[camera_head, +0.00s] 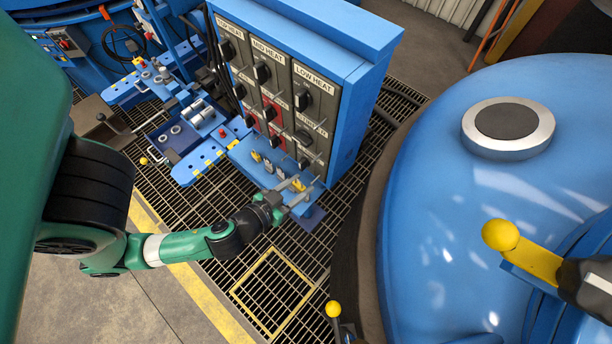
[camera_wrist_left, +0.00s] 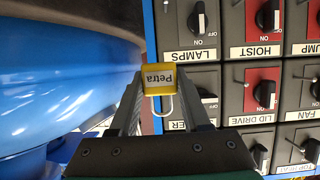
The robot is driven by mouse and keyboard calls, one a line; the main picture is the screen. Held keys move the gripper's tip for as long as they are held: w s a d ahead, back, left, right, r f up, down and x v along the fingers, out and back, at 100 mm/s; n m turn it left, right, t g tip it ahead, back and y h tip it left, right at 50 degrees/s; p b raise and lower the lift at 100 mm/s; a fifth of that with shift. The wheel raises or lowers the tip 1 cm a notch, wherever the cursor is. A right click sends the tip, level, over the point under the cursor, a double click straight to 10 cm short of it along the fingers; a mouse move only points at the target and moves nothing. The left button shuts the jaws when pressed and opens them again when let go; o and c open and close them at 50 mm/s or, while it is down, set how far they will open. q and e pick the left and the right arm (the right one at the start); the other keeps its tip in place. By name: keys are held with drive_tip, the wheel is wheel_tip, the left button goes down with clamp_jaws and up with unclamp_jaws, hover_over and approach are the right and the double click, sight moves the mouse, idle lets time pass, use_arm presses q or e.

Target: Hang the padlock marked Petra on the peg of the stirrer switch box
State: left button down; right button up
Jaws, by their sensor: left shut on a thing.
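My left gripper (camera_head: 297,198) is shut on the yellow padlock (camera_head: 298,185) low in front of the switch panel. In the left wrist view the padlock (camera_wrist_left: 160,79) shows the name Petra upside down between the fingers. Its thin grey shackle (camera_wrist_left: 163,106) points toward the bottom of that view. The stirrer switch box (camera_head: 306,134) is at the right end of the panel's middle row, above the padlock. In the wrist view the stirrer box (camera_wrist_left: 205,82) is beside the padlock, its label partly hidden by a finger. I cannot make out its peg clearly. My right gripper is not in view.
A blue shelf (camera_head: 246,152) under the panel holds several small padlocks. A large blue rounded vessel (camera_head: 430,220) stands close to the right. A blue bench (camera_head: 195,160) is at the left. Grating (camera_head: 215,235) covers the floor.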

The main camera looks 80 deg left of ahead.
sight(323, 159)
use_arm(q)
drive_tip(key=shift+s+a+r, duration=0.25)
drive_tip(key=shift+a+r, duration=0.05)
drive_tip(key=shift+a, duration=0.05)
drive_tip(key=shift+s+a, duration=0.35)
drive_tip(key=shift+w, duration=0.3)
drive_tip(key=shift+w+a+f+p, duration=0.1)
drive_tip(key=shift+w+a+p, duration=0.55)
drive_tip(key=shift+w, duration=0.2)
drive_tip(key=shift+w+a+f+p, duration=0.1)
drive_tip(key=shift+w+a+p, duration=0.55)
drive_tip(key=shift+w, duration=0.25)
drive_tip(key=shift+w+a+f+p, duration=0.1)
drive_tip(key=shift+w+a+p, duration=0.45)
drive_tip(key=shift+w+p, duration=0.25)
drive_tip(key=shift+x, duration=0.8)
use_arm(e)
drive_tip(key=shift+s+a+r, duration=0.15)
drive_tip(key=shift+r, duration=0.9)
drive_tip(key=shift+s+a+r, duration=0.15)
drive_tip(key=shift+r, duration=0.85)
